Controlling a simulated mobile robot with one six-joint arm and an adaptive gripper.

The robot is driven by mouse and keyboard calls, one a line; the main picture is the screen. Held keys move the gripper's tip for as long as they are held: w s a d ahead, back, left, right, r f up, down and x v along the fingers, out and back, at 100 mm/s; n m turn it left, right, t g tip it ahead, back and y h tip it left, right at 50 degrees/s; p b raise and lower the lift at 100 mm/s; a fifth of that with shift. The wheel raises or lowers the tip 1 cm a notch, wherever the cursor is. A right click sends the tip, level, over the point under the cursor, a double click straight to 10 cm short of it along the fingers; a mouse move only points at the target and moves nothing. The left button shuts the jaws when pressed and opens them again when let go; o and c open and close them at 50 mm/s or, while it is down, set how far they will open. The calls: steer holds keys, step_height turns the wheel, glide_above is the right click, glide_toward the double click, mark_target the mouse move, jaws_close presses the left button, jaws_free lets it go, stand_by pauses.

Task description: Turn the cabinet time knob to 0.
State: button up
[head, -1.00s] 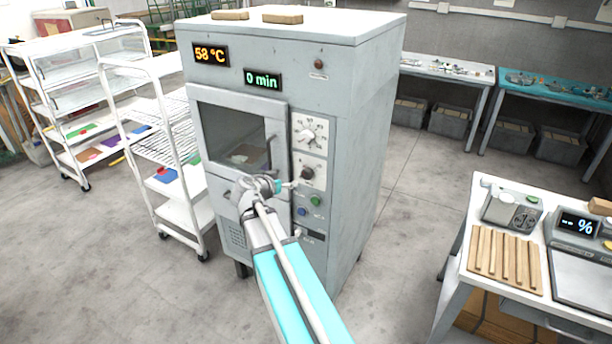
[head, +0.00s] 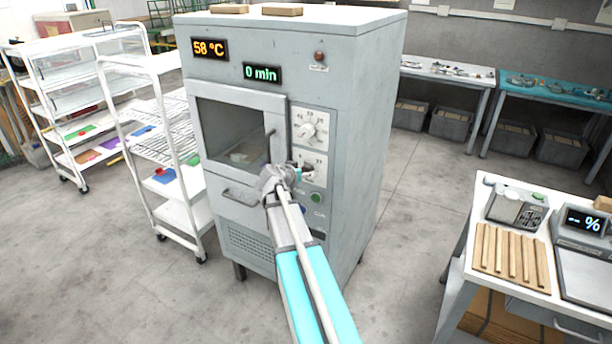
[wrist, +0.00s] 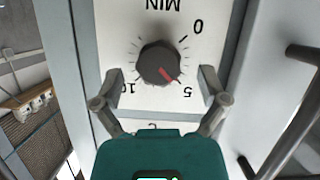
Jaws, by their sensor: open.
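The grey cabinet (head: 355,150) has a time knob (wrist: 158,62), dark and round with a red pointer, on a white dial plate. The plate is upside down in the wrist view, marked MIN, 0, 5 and 10. The pointer points close to the 5. In the head view the knob is mostly hidden behind my gripper (head: 292,172). In the wrist view my open gripper (wrist: 160,76) has one fingertip on each side of the knob's lower part, with gaps to both. The cabinet's green display (head: 262,74) reads 0 min.
The door handle (wrist: 302,100) is close to the right in the wrist view. A green button (head: 316,197) is below. A white rack (head: 165,150) stands left; a table (head: 480,200) stands right.

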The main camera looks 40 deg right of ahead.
steer(key=shift+x, duration=0.85)
steer(key=c, duration=1.1)
steer(key=shift+c, duration=0.2)
